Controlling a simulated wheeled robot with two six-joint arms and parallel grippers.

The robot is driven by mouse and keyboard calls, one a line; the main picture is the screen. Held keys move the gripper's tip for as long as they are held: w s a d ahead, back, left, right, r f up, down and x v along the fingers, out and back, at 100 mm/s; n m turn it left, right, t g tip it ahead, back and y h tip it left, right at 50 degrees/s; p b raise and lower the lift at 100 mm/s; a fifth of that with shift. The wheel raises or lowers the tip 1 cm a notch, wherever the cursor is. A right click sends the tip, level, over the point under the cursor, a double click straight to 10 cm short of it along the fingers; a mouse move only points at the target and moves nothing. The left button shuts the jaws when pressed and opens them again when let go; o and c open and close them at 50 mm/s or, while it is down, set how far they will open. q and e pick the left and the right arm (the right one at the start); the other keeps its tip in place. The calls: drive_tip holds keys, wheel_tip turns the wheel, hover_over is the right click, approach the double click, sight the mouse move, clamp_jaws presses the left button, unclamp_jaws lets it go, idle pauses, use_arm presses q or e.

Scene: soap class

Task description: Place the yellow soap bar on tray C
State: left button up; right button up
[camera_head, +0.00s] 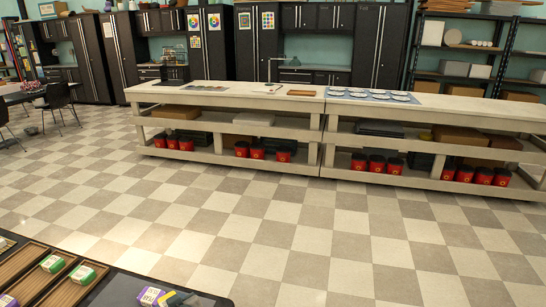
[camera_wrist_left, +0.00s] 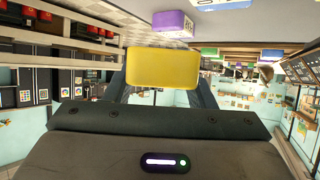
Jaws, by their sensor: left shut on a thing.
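The yellow soap bar (camera_wrist_left: 163,68) is held between the two dark fingers of my left gripper (camera_wrist_left: 162,76) in the left wrist view. The gripper is shut on it. In the head view a small yellow patch (camera_head: 168,299) and grey shapes show at the bottom edge; I cannot tell for sure whether this is the held bar. Wooden trays (camera_head: 40,249) lie at the bottom left, several holding green-and-white wrapped bars (camera_head: 83,273). No tray letter is readable, so I cannot tell which is tray C. My right gripper is not in view.
A purple wrapped bar (camera_head: 149,296) lies on the dark table (camera_head: 112,288) right of the trays; a purple block also shows in the left wrist view (camera_wrist_left: 174,25). Open checkered floor (camera_head: 270,220) lies beyond. Long benches (camera_head: 230,95) with red pots stand far back.

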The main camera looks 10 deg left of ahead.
use_arm(q)
drive_tip(key=w+d+r+m+t+h, duration=0.1)
drive_tip(key=d+r+m+t+h, duration=0.3)
drive_tip(key=d+r+m+h, duration=0.5)
drive_tip(key=d+r+m, duration=0.1)
drive_tip(key=d+r, duration=0.6)
drive_tip(key=shift+w+d+r+t+h, duration=0.15)
drive_tip(key=shift+d+r+t+h, duration=0.1)
drive_tip(key=shift+t+h, duration=0.05)
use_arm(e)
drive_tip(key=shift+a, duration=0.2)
